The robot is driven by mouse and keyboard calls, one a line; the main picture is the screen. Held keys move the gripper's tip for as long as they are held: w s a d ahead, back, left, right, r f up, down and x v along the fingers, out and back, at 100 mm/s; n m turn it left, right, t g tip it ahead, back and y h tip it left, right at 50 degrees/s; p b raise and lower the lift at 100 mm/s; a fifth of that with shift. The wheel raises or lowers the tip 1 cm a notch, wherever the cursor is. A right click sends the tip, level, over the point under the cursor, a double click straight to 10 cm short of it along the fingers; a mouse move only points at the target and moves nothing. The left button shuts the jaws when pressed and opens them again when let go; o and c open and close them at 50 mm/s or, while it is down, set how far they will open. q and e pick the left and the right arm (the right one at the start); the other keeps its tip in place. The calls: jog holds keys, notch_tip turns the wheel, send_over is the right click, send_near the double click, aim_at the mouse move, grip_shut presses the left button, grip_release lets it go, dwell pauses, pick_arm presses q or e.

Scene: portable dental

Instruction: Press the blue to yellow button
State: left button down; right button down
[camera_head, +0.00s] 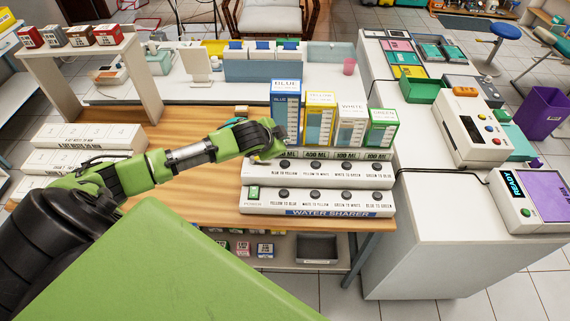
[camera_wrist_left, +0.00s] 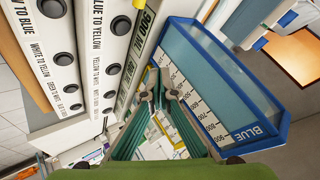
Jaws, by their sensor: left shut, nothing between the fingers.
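The white water sharer panel (camera_head: 330,211) has two rows of dark round buttons. The blue to yellow button (camera_head: 284,164) is at the left end of the upper row, above its label, close to my left gripper. It also shows at the top of the left wrist view (camera_wrist_left: 121,25). My left gripper (camera_head: 279,134) is shut and empty, just behind this button in front of the blue container (camera_head: 286,98). Its shut fingers (camera_wrist_left: 160,92) are beside the blue container's scale, apart from the button. My right gripper is not in view.
Yellow (camera_head: 319,118), white (camera_head: 351,124) and green (camera_head: 383,128) containers stand right of the blue one. A wooden table (camera_head: 195,203) holds the panel. A white shelf (camera_head: 75,50) is at left; a white counter (camera_head: 425,220) with devices is at right.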

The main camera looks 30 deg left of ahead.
aim_at(289, 159)
pick_arm(q)
notch_tip(289, 159, down, 6)
jog(key=b, duration=0.4)
jog(key=shift+r, duration=0.25)
jog(key=shift+f+b, duration=0.85)
jog(key=shift+f, duration=0.3)
jog(key=shift+f, duration=0.1)
jog(key=shift+f, duration=0.35)
jog(key=shift+f, duration=0.45)
dwell(0.7)
jog(key=shift+r, duration=0.1)
jog(key=shift+r+p, duration=0.75)
jog(key=shift+p, duration=0.15)
